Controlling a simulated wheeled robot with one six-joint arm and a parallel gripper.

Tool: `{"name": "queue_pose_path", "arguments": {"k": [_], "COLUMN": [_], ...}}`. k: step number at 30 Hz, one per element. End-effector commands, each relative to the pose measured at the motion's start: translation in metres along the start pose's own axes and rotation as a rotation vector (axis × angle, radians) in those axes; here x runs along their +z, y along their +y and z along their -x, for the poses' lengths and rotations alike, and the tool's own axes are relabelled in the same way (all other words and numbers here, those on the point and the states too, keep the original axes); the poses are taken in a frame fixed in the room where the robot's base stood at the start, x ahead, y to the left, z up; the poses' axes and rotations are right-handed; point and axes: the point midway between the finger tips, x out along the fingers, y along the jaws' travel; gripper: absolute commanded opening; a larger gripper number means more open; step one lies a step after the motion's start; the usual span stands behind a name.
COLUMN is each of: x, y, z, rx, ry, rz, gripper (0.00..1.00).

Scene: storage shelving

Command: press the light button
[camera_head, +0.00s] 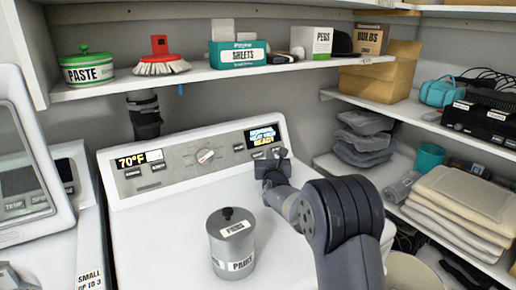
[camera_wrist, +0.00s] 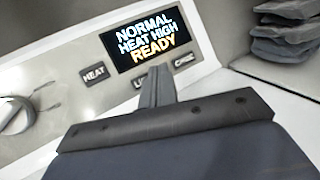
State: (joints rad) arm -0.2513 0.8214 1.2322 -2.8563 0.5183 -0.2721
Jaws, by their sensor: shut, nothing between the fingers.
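The light button (camera_wrist: 139,82) is on the white appliance's sloped control panel, below the lit display (camera_wrist: 145,38) reading "NORMAL HEAT HIGH READY". Only the start of its label, "LI", shows; my gripper's fingers hide the rest. The heat button (camera_wrist: 93,74) is to its left and the care button (camera_wrist: 185,62) to its right. My gripper (camera_wrist: 157,73) is shut and empty, its tips in front of the light button's right part. I cannot tell whether they touch it. In the head view my gripper (camera_head: 281,153) is at the panel's right end, below the display (camera_head: 262,136).
A lidded metal can (camera_head: 232,247) stands on the appliance's white top, left of my arm. A dial (camera_head: 205,156) sits mid-panel. A shelf (camera_head: 210,76) with boxes runs above the panel. Shelves with folded cloth (camera_head: 466,196) and a teal cup (camera_head: 429,158) stand on the right.

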Motion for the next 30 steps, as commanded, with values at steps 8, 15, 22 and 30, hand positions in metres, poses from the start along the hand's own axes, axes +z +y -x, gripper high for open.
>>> {"name": "queue_pose_path", "arguments": {"k": [8, 15, 22, 30], "x": [-0.013, -0.02, -0.021, -0.02], "y": [0.011, 0.018, 0.02, 0.02], "z": [-0.019, -0.033, -0.035, -0.035], "rx": [0.001, 0.0, 0.0, 0.001], "ry": [0.001, 0.0, 0.001, 0.0], "rz": [0.0, -0.001, 0.0, 0.0], "gripper": [0.0, 0.0, 0.0, 0.0]}}
